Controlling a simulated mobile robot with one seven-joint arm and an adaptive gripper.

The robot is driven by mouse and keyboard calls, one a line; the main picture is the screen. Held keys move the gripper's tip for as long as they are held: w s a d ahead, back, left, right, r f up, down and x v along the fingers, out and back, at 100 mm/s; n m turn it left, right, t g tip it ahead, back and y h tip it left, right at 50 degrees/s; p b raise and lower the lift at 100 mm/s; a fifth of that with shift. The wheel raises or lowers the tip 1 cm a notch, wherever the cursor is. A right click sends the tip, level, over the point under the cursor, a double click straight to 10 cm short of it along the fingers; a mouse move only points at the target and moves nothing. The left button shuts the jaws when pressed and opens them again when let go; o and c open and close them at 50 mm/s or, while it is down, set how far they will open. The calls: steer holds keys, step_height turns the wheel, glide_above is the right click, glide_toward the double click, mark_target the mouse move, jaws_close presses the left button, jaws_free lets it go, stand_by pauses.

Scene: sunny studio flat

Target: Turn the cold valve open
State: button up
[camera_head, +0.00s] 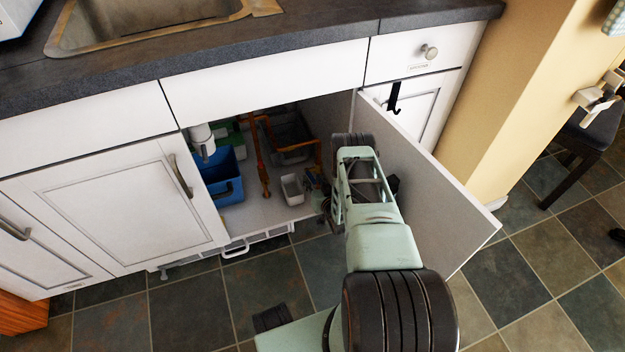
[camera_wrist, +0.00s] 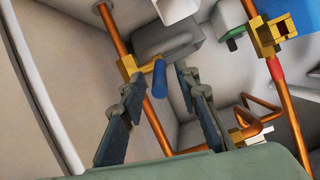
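The cold valve shows in the wrist view as a brass body (camera_wrist: 128,66) on a copper pipe, with a blue lever (camera_wrist: 160,78) to its right. The lever stands off the pipe's line; its exact angle is hard to tell. My gripper (camera_wrist: 153,84) is open, with its dark fingers apart and the blue lever seen between them. Whether a finger touches the lever cannot be told. In the head view my gripper (camera_head: 324,194) reaches into the open sink cabinet, and the cold valve is hidden by my arm and gripper.
A second brass valve (camera_wrist: 272,36) sits on a red-banded copper pipe at right. The open cabinet door (camera_head: 445,180) stands close right of my arm. A blue bin (camera_head: 223,176), a small white tub (camera_head: 292,189) and an upright copper pipe (camera_head: 262,165) are inside.

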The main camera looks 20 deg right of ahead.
steer(key=shift+v, duration=3.25)
